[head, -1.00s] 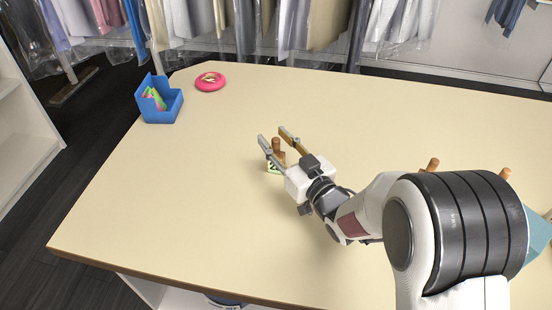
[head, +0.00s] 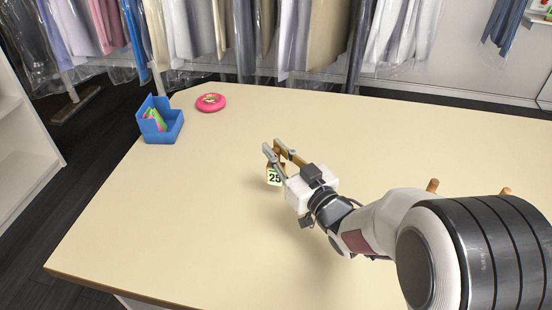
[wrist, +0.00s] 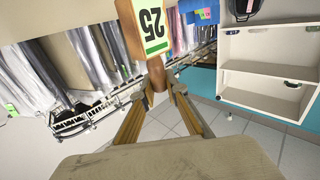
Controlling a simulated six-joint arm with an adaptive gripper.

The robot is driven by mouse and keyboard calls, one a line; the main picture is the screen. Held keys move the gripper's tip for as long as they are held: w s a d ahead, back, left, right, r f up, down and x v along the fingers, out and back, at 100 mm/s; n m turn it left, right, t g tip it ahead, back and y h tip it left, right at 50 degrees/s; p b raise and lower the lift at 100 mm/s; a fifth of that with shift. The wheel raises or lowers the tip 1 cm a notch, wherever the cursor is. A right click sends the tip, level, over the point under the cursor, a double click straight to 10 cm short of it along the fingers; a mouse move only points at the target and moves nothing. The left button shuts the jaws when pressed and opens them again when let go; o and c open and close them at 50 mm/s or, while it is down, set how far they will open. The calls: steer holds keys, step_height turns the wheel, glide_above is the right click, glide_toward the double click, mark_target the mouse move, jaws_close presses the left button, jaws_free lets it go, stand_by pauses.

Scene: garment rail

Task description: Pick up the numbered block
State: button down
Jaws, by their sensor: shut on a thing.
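The numbered block (head: 274,177) is a small wooden block with a white and green label reading 25 and a round wooden knob. My gripper (head: 276,148) is shut on the knob, which is mostly hidden by the fingers in the head view. The wrist view shows the knob (wrist: 157,75) between the two fingertips, with the block (wrist: 143,30) and its label beyond it. Whether the block is clear of the table (head: 160,230) is hard to tell in the head view.
A blue open box (head: 160,127) with coloured pieces in it stands at the table's far left. A pink round dish (head: 211,103) lies beside it. Two wooden knobs (head: 432,185) show behind my arm. Bagged garments (head: 300,40) hang behind the table. The table's middle is clear.

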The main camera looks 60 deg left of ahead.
steer(key=shift+r, duration=3.25)
steer(key=shift+w, duration=0.1)
